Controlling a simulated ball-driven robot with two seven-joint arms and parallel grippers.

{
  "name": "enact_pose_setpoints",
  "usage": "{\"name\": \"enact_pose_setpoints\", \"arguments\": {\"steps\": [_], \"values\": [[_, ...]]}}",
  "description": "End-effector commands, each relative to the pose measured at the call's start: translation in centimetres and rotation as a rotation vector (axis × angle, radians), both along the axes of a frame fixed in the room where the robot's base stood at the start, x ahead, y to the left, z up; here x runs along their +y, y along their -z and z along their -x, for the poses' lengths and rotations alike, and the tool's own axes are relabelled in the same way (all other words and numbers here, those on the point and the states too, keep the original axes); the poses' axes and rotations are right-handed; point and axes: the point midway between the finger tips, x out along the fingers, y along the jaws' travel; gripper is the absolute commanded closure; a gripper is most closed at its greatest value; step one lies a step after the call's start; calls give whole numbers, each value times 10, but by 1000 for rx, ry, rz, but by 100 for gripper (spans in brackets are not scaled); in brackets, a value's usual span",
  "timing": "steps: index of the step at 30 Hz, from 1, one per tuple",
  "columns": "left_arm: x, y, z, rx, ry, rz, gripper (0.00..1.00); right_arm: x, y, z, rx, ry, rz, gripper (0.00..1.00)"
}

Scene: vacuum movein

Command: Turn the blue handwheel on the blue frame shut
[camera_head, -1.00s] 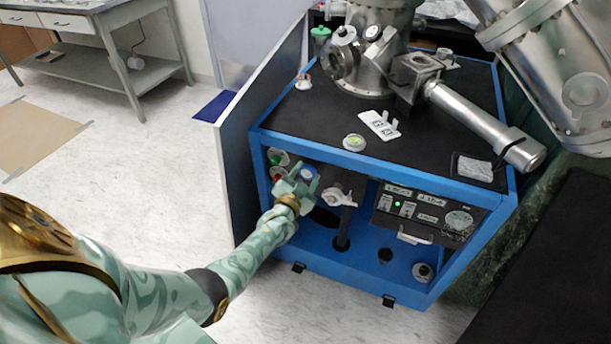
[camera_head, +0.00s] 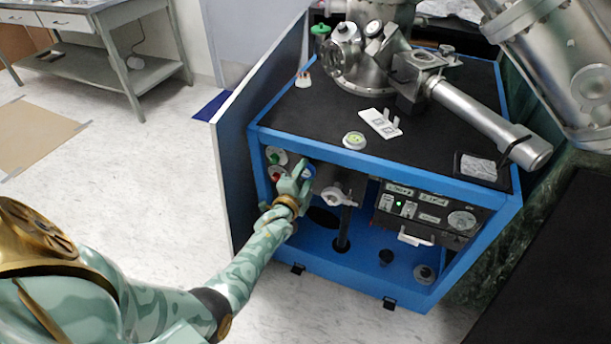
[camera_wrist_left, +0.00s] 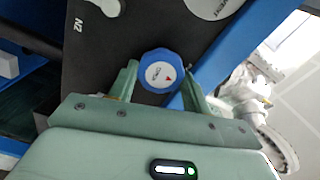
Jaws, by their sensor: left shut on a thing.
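The blue handwheel (camera_wrist_left: 153,70) shows in the left wrist view, with a white centre label and a red mark. It is on a dark panel in the blue frame (camera_head: 380,168). My left gripper (camera_head: 301,178) reaches into the front left of the frame in the head view. In the wrist view its two green fingers (camera_wrist_left: 158,85) are on either side of the handwheel, shut on it. In the head view a small part of the handwheel (camera_head: 309,171) shows beside the fingers; the rest is hidden. My right gripper is not in view.
A red knob (camera_head: 276,177) and a green knob (camera_head: 274,158) sit left of the gripper. A white-handled valve (camera_head: 337,197) stands close on its right. A side panel (camera_head: 235,165) flanks the frame.

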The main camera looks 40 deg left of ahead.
Motion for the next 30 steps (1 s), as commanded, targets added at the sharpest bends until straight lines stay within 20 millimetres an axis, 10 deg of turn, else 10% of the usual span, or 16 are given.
{"name": "enact_pose_setpoints", "arguments": {"steps": [17, 18, 19, 30], "values": [[-1, 4, 2, 16, 1, -28, 74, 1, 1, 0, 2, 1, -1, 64], [-1, 4, 2, 16, 1, -27, 41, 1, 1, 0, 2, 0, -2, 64], [-1, 4, 2, 16, 1, -27, 32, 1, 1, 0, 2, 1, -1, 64], [-1, 0, 5, 9, 0, -28, 30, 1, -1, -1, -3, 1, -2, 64]]}}
